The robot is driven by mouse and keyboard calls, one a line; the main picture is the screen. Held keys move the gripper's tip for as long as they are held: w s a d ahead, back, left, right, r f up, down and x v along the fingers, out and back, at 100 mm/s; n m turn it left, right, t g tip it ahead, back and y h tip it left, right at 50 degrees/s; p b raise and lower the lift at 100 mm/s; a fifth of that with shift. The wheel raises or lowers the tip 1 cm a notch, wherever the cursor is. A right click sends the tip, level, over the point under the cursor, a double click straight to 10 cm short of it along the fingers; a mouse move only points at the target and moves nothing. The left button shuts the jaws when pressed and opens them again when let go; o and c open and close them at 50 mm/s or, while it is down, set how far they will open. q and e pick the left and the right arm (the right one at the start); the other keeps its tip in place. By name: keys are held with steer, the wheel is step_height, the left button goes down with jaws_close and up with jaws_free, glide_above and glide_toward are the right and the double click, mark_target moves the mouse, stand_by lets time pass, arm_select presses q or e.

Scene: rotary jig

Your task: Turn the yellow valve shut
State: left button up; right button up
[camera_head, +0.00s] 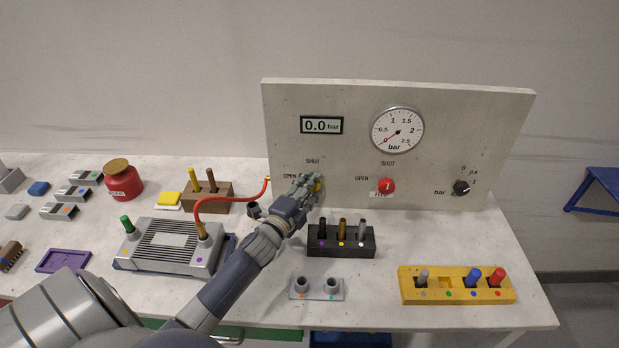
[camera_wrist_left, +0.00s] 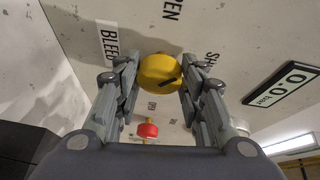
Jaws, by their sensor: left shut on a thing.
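The yellow valve (camera_head: 319,186) is a round knob on the lower left of the upright grey panel (camera_head: 440,130), mostly hidden behind my left gripper (camera_head: 312,186) in the head view. SHUT is printed above it and OPEN to its left. In the left wrist view the yellow valve (camera_wrist_left: 158,70) sits between the two fingers of my left gripper (camera_wrist_left: 160,78), which is shut on it. A dark mark shows on the knob's face. My right gripper is in no view.
A red knob (camera_head: 386,186), a black knob (camera_head: 462,188), a dial gauge (camera_head: 397,130) and a display (camera_head: 321,125) reading 0.0 bar are on the panel. Below stand a black block (camera_head: 340,245) with pegs and a yellow rack (camera_head: 456,291). A red hose (camera_head: 225,199) runs at left.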

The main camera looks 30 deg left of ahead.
arm_select(q)
steer(key=shift+d+r+m+g+y+p, duration=0.1)
steer(key=shift+m+g+y+p, duration=0.25)
steer(key=shift+m+g+p, duration=0.85)
steer(key=shift+r+m+g+y+p, duration=0.1)
steer(key=shift+m+g+y+p, duration=0.2)
steer(key=shift+m+p, duration=1.75)
steer(key=shift+d+r+m+g+y+p, duration=0.1)
steer(key=shift+m+g+y+p, duration=0.4)
steer(key=shift+p, duration=2.15)
steer(key=o, duration=1.1)
steer(key=shift+w+f, duration=0.1)
steer(key=v, duration=1.2)
steer(key=shift+a+r, duration=0.15)
steer(key=shift+r, duration=0.15)
steer(key=shift+f, duration=0.1)
